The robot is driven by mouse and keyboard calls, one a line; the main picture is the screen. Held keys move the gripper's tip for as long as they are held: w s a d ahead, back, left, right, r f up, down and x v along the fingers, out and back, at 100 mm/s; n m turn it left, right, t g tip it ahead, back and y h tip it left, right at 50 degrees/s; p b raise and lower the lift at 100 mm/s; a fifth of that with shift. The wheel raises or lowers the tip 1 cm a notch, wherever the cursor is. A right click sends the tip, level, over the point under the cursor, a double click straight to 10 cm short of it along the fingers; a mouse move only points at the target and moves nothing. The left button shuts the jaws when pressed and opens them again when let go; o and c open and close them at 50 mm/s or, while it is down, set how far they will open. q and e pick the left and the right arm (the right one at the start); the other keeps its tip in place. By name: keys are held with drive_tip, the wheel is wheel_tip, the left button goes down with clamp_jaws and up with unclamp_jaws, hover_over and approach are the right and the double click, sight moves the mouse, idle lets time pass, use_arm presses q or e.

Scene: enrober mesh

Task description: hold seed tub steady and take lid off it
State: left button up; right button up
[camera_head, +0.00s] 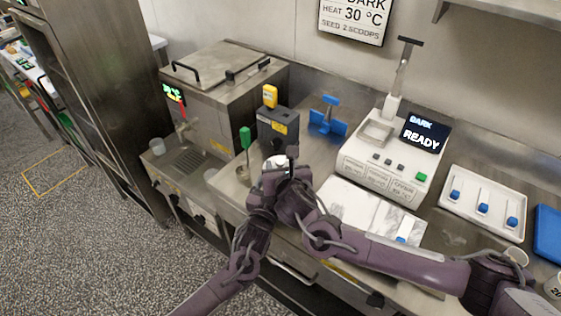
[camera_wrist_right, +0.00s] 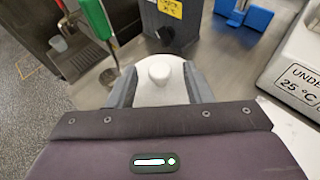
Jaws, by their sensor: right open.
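The seed tub shows its white lid (camera_wrist_right: 162,92) with a round knob (camera_wrist_right: 159,72) in the right wrist view. In the head view a small white part of the tub (camera_head: 277,161) shows on the steel counter; my arms hide the rest. My right gripper (camera_wrist_right: 160,86) is open, with one finger on each side of the white lid; I cannot tell whether they touch it. My left gripper (camera_head: 268,187) is low beside the tub, crowded against the right arm. Its fingers are hidden, so its hold on the tub cannot be seen.
A green-handled tool (camera_head: 245,140) stands just left of the tub. A dark box with a yellow top (camera_head: 277,125) and a blue stand (camera_head: 328,118) are behind. The white machine reading READY (camera_head: 385,165) is to the right, and a tray with blue-handled tools (camera_head: 483,222) lies farther right.

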sight(280, 161)
drive_tip(key=shift+x, duration=1.3)
drive_tip(key=shift+c, duration=0.5)
clamp_jaws()
drive_tip(key=shift+r, duration=0.1)
drive_tip(key=shift+r, duration=0.2)
drive_tip(key=shift+r, duration=0.9)
drive_tip(key=shift+r, duration=0.1)
drive_tip(key=shift+r, duration=1.9)
use_arm(q)
drive_tip(key=o, duration=1.5)
drive_tip(key=shift+c, duration=0.2)
